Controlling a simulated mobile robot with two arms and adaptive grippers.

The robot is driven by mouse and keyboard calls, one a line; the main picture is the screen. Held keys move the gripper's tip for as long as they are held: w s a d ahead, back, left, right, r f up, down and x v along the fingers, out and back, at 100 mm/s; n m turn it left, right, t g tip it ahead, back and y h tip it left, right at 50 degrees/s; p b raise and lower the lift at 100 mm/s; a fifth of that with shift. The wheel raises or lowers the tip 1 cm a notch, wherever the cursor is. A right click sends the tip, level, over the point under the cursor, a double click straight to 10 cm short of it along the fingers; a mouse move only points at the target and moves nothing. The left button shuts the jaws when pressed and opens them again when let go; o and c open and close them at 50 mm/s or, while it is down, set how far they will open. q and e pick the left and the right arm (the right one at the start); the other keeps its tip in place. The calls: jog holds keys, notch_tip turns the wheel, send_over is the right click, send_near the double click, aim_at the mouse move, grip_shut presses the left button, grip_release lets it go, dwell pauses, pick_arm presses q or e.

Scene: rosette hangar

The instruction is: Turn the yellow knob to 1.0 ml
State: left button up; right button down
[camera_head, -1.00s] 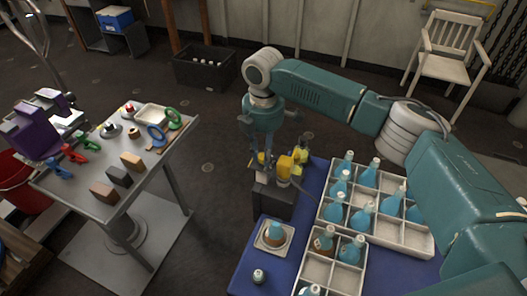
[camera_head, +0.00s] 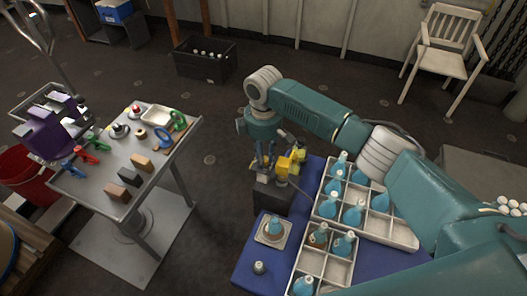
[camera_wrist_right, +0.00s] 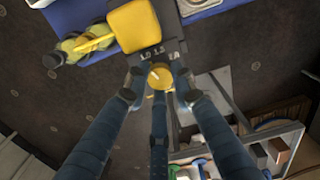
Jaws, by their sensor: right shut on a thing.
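The yellow knob (camera_wrist_right: 160,75) is a small round knob with a pale mark, in the middle of the right wrist view. It sits beside a larger yellow block (camera_wrist_right: 134,25), with small dark-grey scale markings (camera_wrist_right: 152,51) between them that I cannot read surely. My right gripper (camera_wrist_right: 159,86) is shut on the knob, its blue fingers around it. In the head view my right gripper (camera_head: 265,165) points down over a dark box (camera_head: 272,197), next to the yellow block (camera_head: 291,162); its fingers hide the knob there. My left gripper is not in view.
White divided crates (camera_head: 385,232) with blue bottles stand on the blue mat (camera_head: 258,222), right of the dark box. A bottle on a small pale tray (camera_head: 263,239) and a small vial (camera_head: 259,267) stand in front. A grey table (camera_head: 100,178) with tools is at left.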

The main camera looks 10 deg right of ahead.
jog(key=shift+m, duration=0.3)
jog(key=shift+r, duration=0.1)
jog(key=c, duration=1.5)
grip_release()
jog(key=shift+o, duration=0.2)
notch_tip(320, 180, up, 12)
